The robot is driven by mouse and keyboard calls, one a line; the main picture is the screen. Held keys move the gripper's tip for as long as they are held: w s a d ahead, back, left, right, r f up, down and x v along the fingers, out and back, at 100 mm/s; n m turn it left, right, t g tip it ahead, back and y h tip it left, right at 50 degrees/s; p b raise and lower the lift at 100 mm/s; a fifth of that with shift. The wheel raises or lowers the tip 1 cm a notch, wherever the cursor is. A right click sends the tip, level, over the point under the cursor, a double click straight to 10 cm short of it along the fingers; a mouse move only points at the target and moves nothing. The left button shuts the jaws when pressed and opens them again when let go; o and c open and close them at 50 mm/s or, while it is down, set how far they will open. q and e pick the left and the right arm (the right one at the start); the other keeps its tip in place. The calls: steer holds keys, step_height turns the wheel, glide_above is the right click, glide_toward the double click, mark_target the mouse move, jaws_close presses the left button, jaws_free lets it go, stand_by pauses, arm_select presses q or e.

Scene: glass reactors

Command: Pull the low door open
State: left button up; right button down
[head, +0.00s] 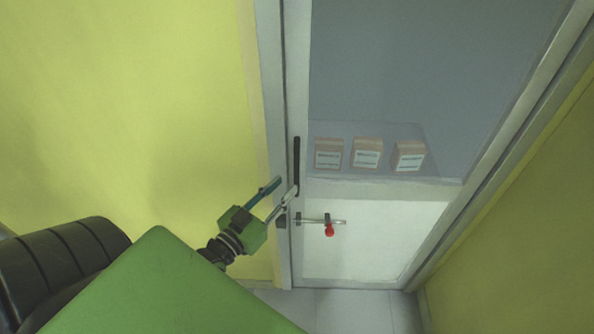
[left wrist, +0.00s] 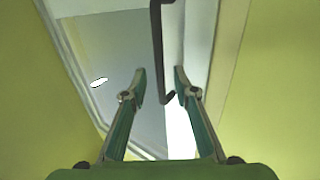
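The door (head: 375,240) has a white lower panel and a large grey glass pane above it. In the head view it looks shut in its pale frame. A dark vertical bar handle (head: 297,160) is on its left edge. My left gripper (head: 285,188) is open and empty, close to the handle's lower end. In the left wrist view the dark handle (left wrist: 157,40) runs down between the lines of the two open fingertips (left wrist: 160,76). I cannot tell whether the fingers touch it. My right gripper is not in view.
A metal lever with a red knob (head: 330,230) sticks out low on the door. Three small labelled boxes (head: 367,153) show behind the glass. Yellow walls (head: 130,110) stand on both sides. A strip of pale tiled floor (head: 350,310) shows below the door.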

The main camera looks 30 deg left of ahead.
mark_target(295, 176)
arm_select(q)
steer(key=w+p, duration=0.1)
steer(key=w, duration=0.5)
steer(key=shift+w+d, duration=0.15)
steer(key=shift+w, duration=0.1)
jaws_close()
